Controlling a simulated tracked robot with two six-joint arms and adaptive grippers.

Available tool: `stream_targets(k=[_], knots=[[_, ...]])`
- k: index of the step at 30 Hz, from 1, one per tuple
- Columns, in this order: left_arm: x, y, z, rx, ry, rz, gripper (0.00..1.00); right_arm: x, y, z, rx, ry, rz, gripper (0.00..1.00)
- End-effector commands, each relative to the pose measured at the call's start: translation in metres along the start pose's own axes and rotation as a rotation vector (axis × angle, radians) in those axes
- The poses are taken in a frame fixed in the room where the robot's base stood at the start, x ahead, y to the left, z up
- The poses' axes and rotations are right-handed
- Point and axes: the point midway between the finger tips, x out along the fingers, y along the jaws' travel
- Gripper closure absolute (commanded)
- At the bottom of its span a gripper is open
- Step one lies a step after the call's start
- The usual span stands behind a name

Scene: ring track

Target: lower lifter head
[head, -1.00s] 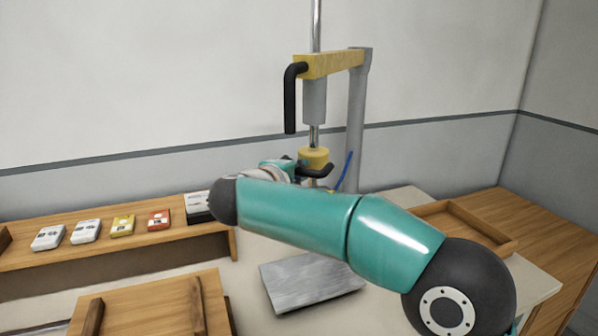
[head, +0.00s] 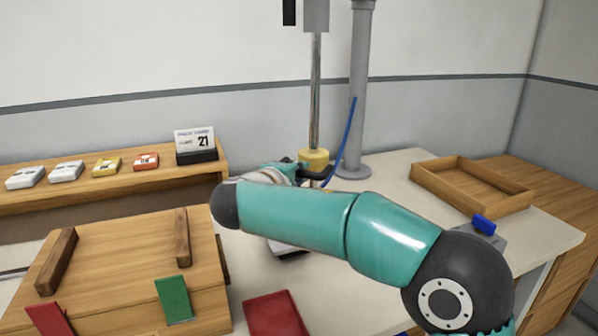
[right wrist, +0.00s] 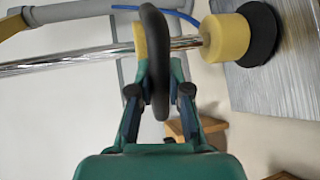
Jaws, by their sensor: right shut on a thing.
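The lifter head (head: 314,157) is a yellow cylinder at the bottom of a long bare chrome rod (head: 316,95). In the right wrist view the lifter head (right wrist: 228,38) has a dark cup (right wrist: 262,35) facing a grey metal plate (right wrist: 285,85). I cannot tell if the cup touches the plate. My right gripper (head: 302,172) is beside the head. In the wrist view my right gripper (right wrist: 158,80) is shut on a black handle (right wrist: 155,40). The plate (head: 285,248) is mostly hidden behind my right arm in the head view. My left gripper is out of view.
The grey post (head: 356,95) stands behind the rod, with a blue hose (head: 348,140). An empty wooden tray (head: 470,185) is at the right. A wooden box (head: 120,260) is in front.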

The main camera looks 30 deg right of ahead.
Motion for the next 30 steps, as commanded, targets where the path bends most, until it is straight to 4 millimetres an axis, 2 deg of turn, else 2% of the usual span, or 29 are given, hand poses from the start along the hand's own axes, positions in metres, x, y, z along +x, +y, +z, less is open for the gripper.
stream_targets(k=[1, 12, 13, 17, 26, 30], knots=[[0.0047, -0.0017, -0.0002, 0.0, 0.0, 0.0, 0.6, 0.0007, -0.0075, -0.0008, -0.004, 0.001, -0.004, 1.0], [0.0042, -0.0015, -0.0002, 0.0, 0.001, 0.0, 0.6, 0.0007, -0.0084, -0.001, -0.005, 0.001, -0.006, 1.0], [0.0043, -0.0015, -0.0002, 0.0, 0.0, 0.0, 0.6, 0.0007, -0.0085, -0.001, -0.005, 0.001, -0.006, 0.8], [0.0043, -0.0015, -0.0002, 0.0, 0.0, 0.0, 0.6, 0.0008, -0.0077, -0.0008, -0.004, 0.001, -0.005, 0.58], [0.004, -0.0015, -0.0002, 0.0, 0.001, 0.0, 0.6, 0.0006, -0.0052, -0.0002, -0.001, 0.001, 0.0, 0.57], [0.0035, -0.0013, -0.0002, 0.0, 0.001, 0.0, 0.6, -0.0062, -0.0047, -0.0007, -0.001, 0.002, 0.0, 0.57]])
